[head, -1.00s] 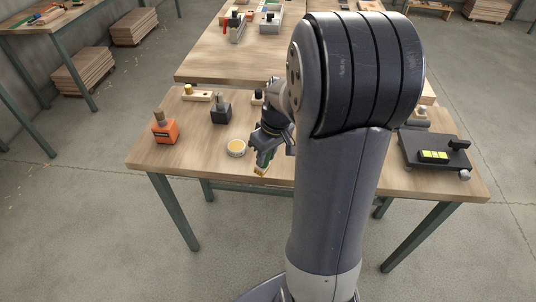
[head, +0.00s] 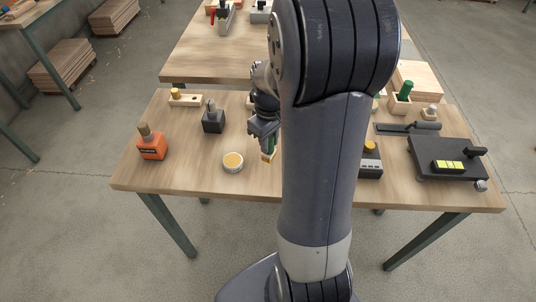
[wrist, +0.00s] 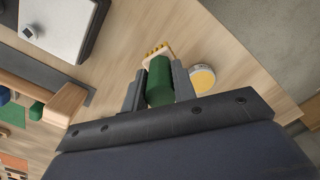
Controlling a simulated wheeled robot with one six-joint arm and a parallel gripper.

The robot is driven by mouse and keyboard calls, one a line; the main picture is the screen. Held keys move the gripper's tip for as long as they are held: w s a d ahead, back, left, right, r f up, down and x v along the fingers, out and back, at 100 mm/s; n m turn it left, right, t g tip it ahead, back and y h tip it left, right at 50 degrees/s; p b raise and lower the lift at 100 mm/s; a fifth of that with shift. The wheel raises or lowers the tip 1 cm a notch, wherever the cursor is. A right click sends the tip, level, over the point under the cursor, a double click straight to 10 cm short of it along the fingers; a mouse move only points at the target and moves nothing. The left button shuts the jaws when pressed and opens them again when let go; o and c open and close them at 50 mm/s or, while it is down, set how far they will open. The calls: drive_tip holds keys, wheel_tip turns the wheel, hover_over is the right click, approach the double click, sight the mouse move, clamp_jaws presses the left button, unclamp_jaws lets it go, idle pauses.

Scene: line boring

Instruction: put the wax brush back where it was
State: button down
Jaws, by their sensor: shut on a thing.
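My gripper (head: 266,139) is shut on the green handle of the wax brush (wrist: 159,82) and holds it with the pale head outward. In the head view the brush (head: 268,153) hangs below my gripper, partly hidden by my arm. A round tin of yellow wax (head: 233,162) stands on the table, left of the brush; in the wrist view the tin (wrist: 202,78) is just right of the brush. I cannot tell how high the brush is above the table.
An orange block (head: 152,146), a dark block (head: 213,118) and a wooden stand (head: 185,99) are on the left of the table (head: 185,172). A black plate fixture (head: 440,155) and a wooden holder with a green handle (head: 401,101) are on the right.

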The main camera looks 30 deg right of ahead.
sight(269, 155)
drive_tip(key=shift+f+p, duration=0.3)
drive_tip(key=shift+f, duration=2.75)
drive_tip(key=shift+f, duration=0.1)
drive_tip(key=shift+f, duration=0.15)
drive_tip(key=c, duration=1.1)
unclamp_jaws()
drive_tip(key=shift+c, duration=0.2)
wheel_tip(269, 155, up, 12)
drive_tip(key=shift+r+b, duration=0.25)
drive_tip(key=shift+b, duration=0.2)
